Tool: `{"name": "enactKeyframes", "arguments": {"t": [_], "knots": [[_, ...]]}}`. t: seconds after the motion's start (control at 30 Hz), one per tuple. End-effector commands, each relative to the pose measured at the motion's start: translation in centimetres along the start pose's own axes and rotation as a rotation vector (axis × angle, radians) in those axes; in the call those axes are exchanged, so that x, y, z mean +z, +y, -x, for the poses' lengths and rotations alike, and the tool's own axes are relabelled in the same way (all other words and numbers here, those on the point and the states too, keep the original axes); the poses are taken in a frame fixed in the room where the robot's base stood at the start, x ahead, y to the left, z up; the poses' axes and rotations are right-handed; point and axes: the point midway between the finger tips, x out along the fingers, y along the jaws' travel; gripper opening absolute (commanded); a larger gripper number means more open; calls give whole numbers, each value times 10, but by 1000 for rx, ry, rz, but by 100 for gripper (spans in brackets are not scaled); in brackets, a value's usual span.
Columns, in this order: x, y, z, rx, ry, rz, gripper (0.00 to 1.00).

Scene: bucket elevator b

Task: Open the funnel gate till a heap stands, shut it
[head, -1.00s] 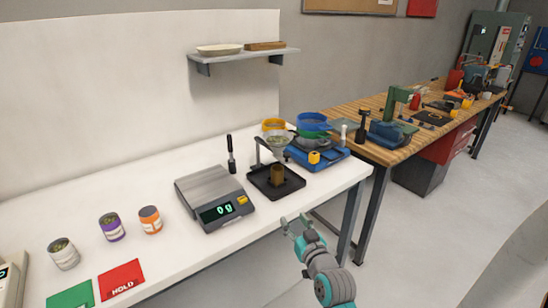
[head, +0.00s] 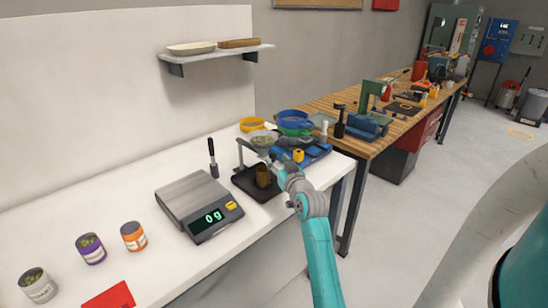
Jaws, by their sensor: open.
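The funnel (head: 263,139) hangs on a grey stand arm (head: 247,147) over a black tray (head: 242,184). A brown cup (head: 263,176) stands in the tray below the funnel. My gripper (head: 277,165) is at the funnel's right side, just right of and above the cup. Its fingers are small and partly merge with the blue device behind, so I cannot tell whether they touch the funnel gate. The gate itself is not clear to see. No heap shows around the cup.
A scale (head: 199,204) reading 0 g stands left of the tray. Several small cans, one of them orange (head: 134,236), stand farther left near a red card (head: 109,296). A blue device (head: 309,155) and stacked sieves (head: 295,121) stand right of and behind the funnel.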

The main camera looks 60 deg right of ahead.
Motion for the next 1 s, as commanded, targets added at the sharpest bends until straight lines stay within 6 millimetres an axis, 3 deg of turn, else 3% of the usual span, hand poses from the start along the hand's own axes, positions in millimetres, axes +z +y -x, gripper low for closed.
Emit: {"name": "enactKeyframes", "arguments": {"t": [0.23, 0.63, 0.83, 1.0], "knots": [[0, 0, -30, 0, -1, 0, 50], [0, 0, -37, 1, 0, 0, 50], [0, 0, -36, 0, 0, 0, 3], [0, 0, -36, 0, 0, 0, 0]]}}
